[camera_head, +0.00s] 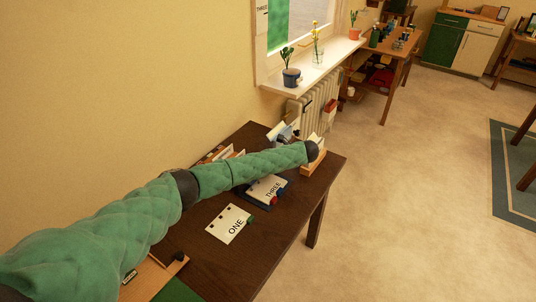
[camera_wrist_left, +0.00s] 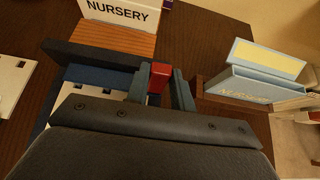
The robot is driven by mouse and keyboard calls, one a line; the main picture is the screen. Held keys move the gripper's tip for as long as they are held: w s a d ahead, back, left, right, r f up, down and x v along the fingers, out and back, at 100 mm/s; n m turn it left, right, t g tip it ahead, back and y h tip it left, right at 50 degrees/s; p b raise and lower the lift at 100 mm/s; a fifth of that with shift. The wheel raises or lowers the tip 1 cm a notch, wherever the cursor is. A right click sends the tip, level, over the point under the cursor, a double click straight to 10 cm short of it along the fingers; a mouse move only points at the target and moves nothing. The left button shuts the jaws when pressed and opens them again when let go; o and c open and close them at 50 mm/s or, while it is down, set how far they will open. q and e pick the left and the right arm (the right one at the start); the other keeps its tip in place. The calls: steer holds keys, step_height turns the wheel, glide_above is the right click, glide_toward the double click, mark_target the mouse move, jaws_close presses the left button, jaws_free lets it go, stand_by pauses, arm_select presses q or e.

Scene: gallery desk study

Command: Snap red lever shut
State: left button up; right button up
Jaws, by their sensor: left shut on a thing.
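In the left wrist view the red lever (camera_wrist_left: 157,80) stands between the two grey fingers of my left gripper (camera_wrist_left: 161,74), which is shut on it. A blue board (camera_wrist_left: 88,76) with white punched paper (camera_wrist_left: 76,96) shows beside the fingers, partly hidden by the gripper body. In the head view my left arm reaches across the dark desk (camera_head: 284,240), and its fingers are hidden behind the arm. I cannot tell whether the lever is up or down. My right gripper is out of view.
In the wrist view a NURSERY card (camera_wrist_left: 117,12) stands behind an orange-brown wooden block (camera_wrist_left: 118,40), and a pale blue NURSERY box (camera_wrist_left: 258,88) is at right. The floor right of the desk is clear.

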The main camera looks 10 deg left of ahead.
arm_select(q)
steer(key=shift+s+d+f+y, duration=0.1)
steer(key=shift+d+f+y, duration=0.15)
steer(key=shift+y, duration=0.25)
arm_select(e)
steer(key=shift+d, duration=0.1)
arm_select(q)
steer(key=o, duration=1)
steer(key=shift+d, duration=0.1)
steer(key=shift+d+r, duration=0.1)
steer(key=shift+d, duration=0.1)
steer(key=b+v, duration=0.2)
steer(key=v, duration=0.5)
steer(key=shift+s+d+b, duration=0.1)
steer(key=shift+s+b, duration=0.05)
steer(key=shift+b, duration=0.2)
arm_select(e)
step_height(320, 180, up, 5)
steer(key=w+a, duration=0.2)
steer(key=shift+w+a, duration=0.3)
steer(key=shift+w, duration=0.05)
